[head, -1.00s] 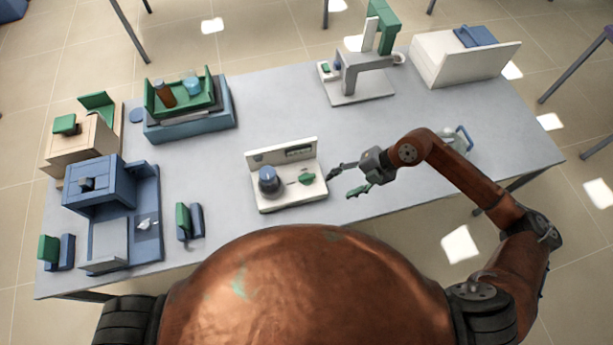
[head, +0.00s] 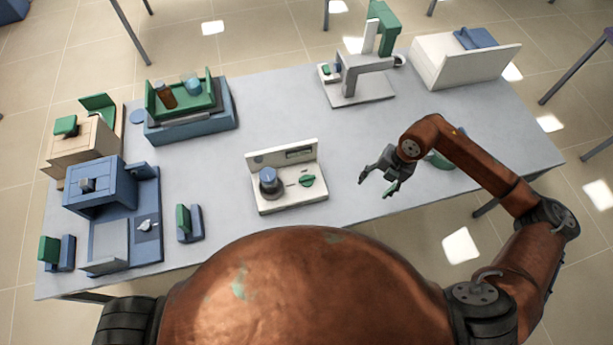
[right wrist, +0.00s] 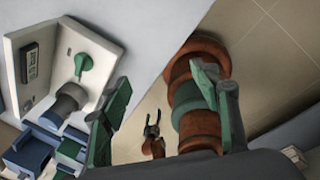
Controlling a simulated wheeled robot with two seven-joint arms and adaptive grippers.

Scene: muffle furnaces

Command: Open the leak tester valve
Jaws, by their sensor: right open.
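The leak tester (head: 285,203) is a white, L-shaped unit near the table's front edge, with a display, a blue-topped grey cylinder (head: 269,182) and a green valve handle (head: 307,181). The handle also shows in the right wrist view (right wrist: 84,63), uncovered and untouched. My right gripper (head: 376,187) is open and empty, above the table to the right of the tester, clearly apart from it. Its two green-padded fingers show spread in the right wrist view (right wrist: 165,85). A small dark two-pronged claw (right wrist: 152,130) there seems to be my left gripper, too small to judge.
A grey stand-like device (head: 358,90) and a white box (head: 455,65) stand at the back right. A blue unit with a green tray (head: 190,120) and a blue furnace-like box (head: 105,190) are at left. The table between the tester and my right gripper is clear.

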